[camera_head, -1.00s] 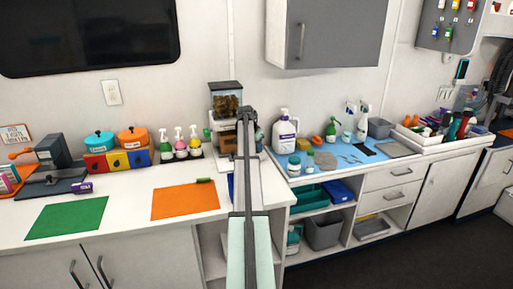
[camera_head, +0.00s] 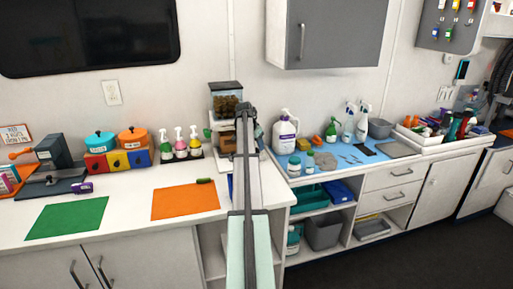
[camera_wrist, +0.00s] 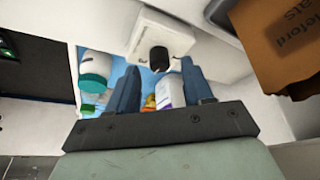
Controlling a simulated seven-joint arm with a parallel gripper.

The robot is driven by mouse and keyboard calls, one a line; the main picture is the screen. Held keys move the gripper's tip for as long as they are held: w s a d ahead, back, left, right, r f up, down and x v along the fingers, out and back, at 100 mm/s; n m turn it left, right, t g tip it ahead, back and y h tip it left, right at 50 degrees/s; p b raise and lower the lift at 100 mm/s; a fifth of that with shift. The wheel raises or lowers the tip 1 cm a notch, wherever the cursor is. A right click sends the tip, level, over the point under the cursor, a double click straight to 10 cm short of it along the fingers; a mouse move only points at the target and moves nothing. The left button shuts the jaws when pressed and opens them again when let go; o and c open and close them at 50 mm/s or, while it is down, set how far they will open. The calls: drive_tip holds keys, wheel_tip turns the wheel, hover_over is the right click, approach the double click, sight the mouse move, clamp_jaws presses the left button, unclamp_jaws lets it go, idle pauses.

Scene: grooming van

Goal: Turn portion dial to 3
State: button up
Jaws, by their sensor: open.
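The portion dial shows as a black knob (camera_wrist: 158,58) on a white housing (camera_wrist: 178,38) in the wrist view. My gripper (camera_wrist: 158,68) is open, one dark finger on each side of the line to the knob. The knob lies in the gap near the fingertips; I cannot tell whether either finger touches it. No dial numbers are readable. In the head view, the dispenser's clear hopper (camera_head: 227,104) holds brown pieces. My arm covers the front of the dispenser there, so the dial is hidden, and my gripper is not clearly visible.
A brown printed package (camera_wrist: 285,40) is close at the upper right of the wrist view. Pump bottles (camera_head: 180,146) stand left of the dispenser, and a large white bottle (camera_head: 285,133) stands right on the blue mat (camera_head: 345,153). The orange mat (camera_head: 185,202) is mostly clear.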

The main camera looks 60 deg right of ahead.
drive_tip(key=v, duration=1.2)
drive_tip(key=s+d+r+y, duration=0.1)
drive_tip(key=s+d+y, duration=0.15)
drive_tip(key=d, duration=0.65)
drive_tip(key=a+f+n, duration=0.1)
drive_tip(key=f, duration=0.3)
drive_tip(key=w+a+f+n+y, duration=0.1)
drive_tip(key=f, duration=0.4)
drive_tip(key=a+f+n+y, duration=0.1)
drive_tip(key=f, duration=0.3)
drive_tip(key=shift+w+f+n+t, duration=0.3)
drive_tip(key=shift+f+t, duration=0.1)
drive_tip(key=shift+c, duration=0.2)
